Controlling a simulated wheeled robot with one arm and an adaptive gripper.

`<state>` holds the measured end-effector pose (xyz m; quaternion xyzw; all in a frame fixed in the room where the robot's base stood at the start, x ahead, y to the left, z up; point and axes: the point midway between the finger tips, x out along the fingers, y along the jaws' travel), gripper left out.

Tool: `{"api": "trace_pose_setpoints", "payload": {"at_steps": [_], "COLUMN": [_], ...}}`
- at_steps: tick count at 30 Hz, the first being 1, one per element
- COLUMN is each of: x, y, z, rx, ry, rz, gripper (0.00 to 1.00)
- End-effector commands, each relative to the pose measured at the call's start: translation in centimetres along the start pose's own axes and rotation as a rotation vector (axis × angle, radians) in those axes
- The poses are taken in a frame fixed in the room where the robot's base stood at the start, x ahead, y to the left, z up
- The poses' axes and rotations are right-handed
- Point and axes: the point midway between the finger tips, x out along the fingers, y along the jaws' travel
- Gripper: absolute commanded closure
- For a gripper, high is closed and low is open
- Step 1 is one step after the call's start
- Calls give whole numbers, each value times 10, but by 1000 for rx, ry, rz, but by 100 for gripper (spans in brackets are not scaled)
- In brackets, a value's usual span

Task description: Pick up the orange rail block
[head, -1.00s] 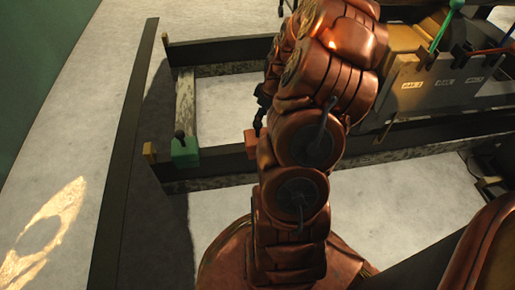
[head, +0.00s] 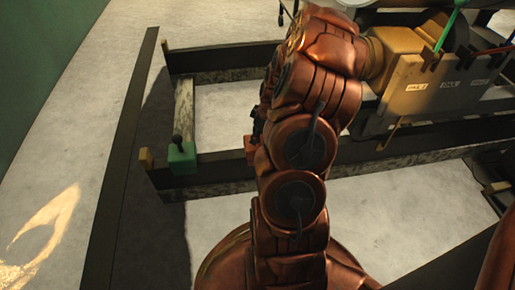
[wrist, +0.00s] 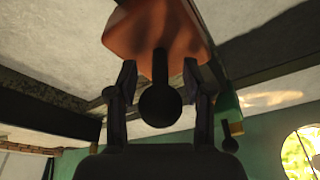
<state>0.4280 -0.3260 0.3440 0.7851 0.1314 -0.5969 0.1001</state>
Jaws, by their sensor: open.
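The orange rail block (head: 236,157) sits on the dark rail, partly hidden behind my arm in the head view. In the wrist view the orange block (wrist: 140,32) fills the upper middle, with a round black knob (wrist: 158,103) standing out from it. My gripper (wrist: 159,66) is open, one dark finger on each side of the knob's stem, with the fingertips close to the block. Whether they touch it cannot be told. In the head view my gripper (head: 256,128) is mostly hidden by the arm.
A green block (head: 182,157) with a dark knob sits on the same rail, left of the orange one. Small yellowish pieces (head: 146,158) mark the rail end. Pale floor is open between the rails.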

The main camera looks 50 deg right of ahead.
Motion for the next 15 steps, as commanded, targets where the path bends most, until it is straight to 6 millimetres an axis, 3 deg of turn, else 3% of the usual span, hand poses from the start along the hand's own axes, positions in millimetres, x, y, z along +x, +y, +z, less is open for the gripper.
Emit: {"api": "trace_pose_setpoints", "payload": {"at_steps": [4,15], "x": [-1,-1], "y": [0,0], "z": [0,0], "rx": [0,0], "ry": [0,0], "rz": [0,0], "gripper": [50,88]}}
